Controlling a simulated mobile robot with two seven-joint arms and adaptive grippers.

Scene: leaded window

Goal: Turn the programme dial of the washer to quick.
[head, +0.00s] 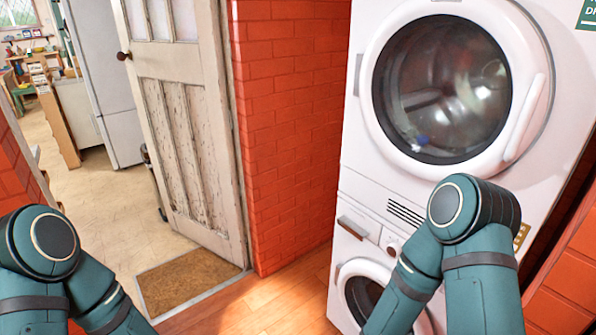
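The washer (347,250) is the lower of two stacked white machines at the right of the head view. Its round door is partly hidden behind my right arm. A white round knob, which looks like the programme dial (391,244), shows on its upper panel just left of my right arm. Its markings and pointer are too small to read. A drawer front with a grey handle (351,228) is left of the knob. My arms' teal links enter at the lower left and lower right. Both grippers are out of view, below the frame.
A white machine with a large round glass door (442,88) stands on top of the washer. A red brick wall (290,120) is to its left. A worn panelled door (180,120) stands open beside a brown doormat (190,278). Wooden floor (275,305) lies clear before the washer.

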